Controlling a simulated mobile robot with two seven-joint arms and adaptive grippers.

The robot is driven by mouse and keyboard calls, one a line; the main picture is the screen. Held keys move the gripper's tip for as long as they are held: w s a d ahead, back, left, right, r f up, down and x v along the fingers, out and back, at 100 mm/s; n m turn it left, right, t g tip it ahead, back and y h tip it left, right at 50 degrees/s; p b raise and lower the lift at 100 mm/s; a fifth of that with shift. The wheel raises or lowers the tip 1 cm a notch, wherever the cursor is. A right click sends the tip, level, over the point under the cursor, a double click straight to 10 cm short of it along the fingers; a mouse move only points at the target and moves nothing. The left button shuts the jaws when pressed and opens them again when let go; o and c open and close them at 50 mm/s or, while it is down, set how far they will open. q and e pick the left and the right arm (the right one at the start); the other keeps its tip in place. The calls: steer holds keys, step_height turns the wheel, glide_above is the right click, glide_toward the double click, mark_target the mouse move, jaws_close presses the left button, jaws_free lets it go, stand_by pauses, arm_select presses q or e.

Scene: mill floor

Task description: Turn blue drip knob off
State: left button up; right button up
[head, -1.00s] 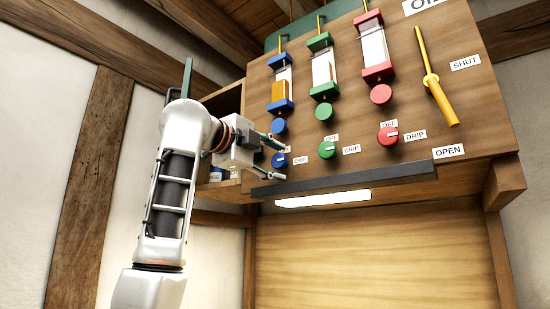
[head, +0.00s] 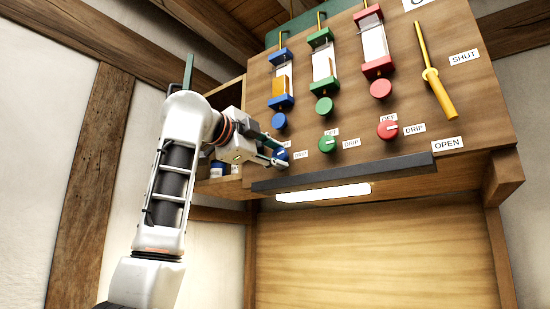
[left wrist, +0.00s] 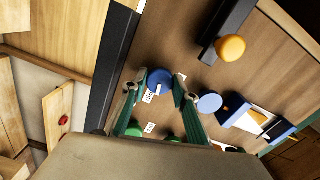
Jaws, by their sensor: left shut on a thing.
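The blue drip knob (head: 281,156) is at the lower left of the slanted wooden panel, partly hidden by my fingers in the head view. In the left wrist view the blue drip knob (left wrist: 159,79) sits between the two green-sided fingers. Its white mark appears to be on the side toward the DRIP label (left wrist: 149,97). My left gripper (head: 279,155) is shut on this knob, and it also shows in the left wrist view (left wrist: 157,84). The OFF label above the knob is mostly covered in the head view. My right gripper is not in view.
An upper blue knob (head: 279,120) is just above. A green drip knob (head: 327,144) and a red drip knob (head: 387,130) lie to the right. A yellow lever (head: 438,90) is at the far right. A dark ledge (head: 345,173) runs below the knobs.

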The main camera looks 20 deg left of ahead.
arm_select(q)
steer(key=shift+f+n, duration=0.1)
steer(key=shift+n, duration=0.4)
steer(key=shift+n+b, duration=0.55)
steer(key=shift+n, duration=0.35)
steer(key=n+b, duration=0.1)
steer(key=n, duration=0.1)
steer(key=shift+n, duration=0.4)
steer(key=n+b, duration=0.1)
steer(key=n, duration=0.2)
steer(key=shift+n, duration=0.3)
steer(key=n, duration=0.3)
steer(key=shift+b, duration=0.4)
steer(key=shift+n+b, duration=0.3)
steer(key=shift+n, duration=1.2)
steer(key=shift+r, duration=0.2)
steer(key=o, duration=1.1)
